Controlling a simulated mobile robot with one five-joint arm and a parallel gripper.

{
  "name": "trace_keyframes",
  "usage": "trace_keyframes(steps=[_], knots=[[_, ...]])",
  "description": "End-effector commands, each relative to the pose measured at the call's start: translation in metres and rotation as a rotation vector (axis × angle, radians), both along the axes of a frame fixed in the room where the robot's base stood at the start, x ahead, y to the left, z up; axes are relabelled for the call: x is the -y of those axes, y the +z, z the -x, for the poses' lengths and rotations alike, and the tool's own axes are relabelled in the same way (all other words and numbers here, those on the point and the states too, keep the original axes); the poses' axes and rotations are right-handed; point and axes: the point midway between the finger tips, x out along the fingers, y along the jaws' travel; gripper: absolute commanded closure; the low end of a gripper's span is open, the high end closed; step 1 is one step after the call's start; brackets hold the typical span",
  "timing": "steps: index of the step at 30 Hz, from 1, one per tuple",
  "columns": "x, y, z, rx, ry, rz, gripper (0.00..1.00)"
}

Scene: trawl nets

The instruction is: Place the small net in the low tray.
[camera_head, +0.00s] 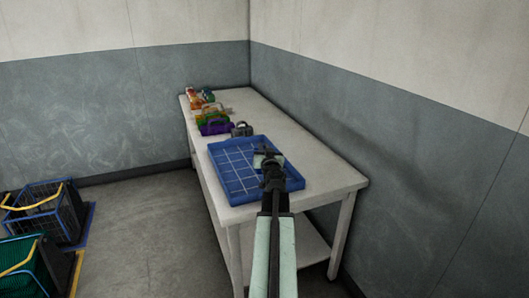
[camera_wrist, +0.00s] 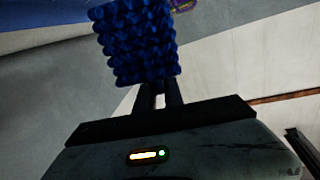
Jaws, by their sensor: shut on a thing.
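The small net (camera_wrist: 138,42) is a dark blue, knobbly bundle at the top of the wrist view. My gripper (camera_wrist: 158,90) is shut on it, with the two dark fingers at its lower edge. The low tray (camera_head: 228,170) is a wide blue tray with a pale grid on its floor, at the near part of the white table. In the head view my gripper (camera_head: 267,158) is over the right half of the tray. I cannot make out the net there, and the height above the tray floor is unclear.
Behind the tray on the table (camera_head: 327,175) stand a small grey object (camera_head: 241,130), a purple basket (camera_head: 215,128) and several orange and green items. Two crates with yellow handles, one blue (camera_head: 68,213) and one green (camera_head: 25,268), stand on the floor at left. Walls close in behind and right.

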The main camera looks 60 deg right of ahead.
Motion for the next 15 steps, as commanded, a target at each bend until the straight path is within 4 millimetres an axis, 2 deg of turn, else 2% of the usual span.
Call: trace_keyframes(steps=[1,6,11,15], knots=[[-0.001,-0.006,0.002,-0.025,0.052,0.023,1.0],[-0.013,-0.011,0.001,-0.083,0.194,0.09,1.0],[-0.016,-0.011,0.0,-0.088,0.208,0.095,1.0],[-0.016,-0.02,-0.001,-0.088,0.207,0.095,1.0]])
